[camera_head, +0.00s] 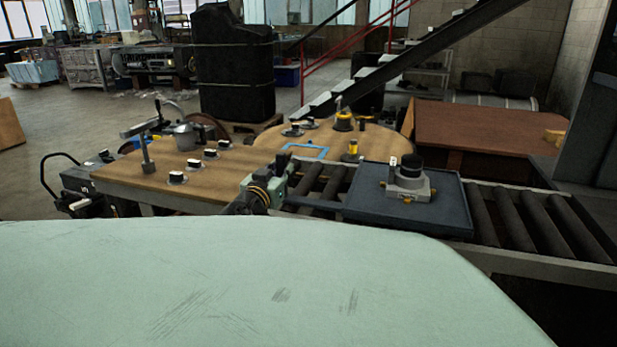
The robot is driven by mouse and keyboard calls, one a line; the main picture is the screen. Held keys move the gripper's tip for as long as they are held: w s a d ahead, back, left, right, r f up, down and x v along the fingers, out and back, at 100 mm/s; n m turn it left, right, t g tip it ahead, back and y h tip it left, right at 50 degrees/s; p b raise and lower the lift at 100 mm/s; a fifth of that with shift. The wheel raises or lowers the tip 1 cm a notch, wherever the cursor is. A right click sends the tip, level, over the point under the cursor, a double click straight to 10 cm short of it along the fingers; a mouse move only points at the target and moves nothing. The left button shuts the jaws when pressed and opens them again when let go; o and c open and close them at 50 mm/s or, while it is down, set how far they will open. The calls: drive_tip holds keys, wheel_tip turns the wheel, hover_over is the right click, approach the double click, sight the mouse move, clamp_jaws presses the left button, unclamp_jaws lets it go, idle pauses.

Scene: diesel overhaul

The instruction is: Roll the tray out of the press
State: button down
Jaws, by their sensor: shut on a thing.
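The dark blue-grey tray (448,212) sits flat on the roller conveyor at right of centre. A grey metal part with a black round top (407,180) stands upright on it. A thin dark bar reaches left from the tray's near left corner. My gripper (287,192) is at the left end of this bar, over the left rollers, and appears shut on it. The fingertips are small and partly hidden. I cannot clearly make out the press; a dark grey structure (598,130) stands at the right edge.
Bare rollers (515,222) lie right of the tray, and a few (325,182) lie left of it. A wooden table (140,180) with several small parts and a round table (285,137) stand at left and behind. A brown-topped bench (480,130) stands behind right.

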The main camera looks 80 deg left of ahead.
drive_tip(key=shift+s+a, duration=0.3)
drive_tip(key=shift+s, duration=0.55)
drive_tip(key=shift+r, duration=0.1)
drive_tip(key=c, duration=1.5)
unclamp_jaws()
drive_tip(key=shift+s+a, duration=0.1)
drive_tip(key=v, duration=1.2)
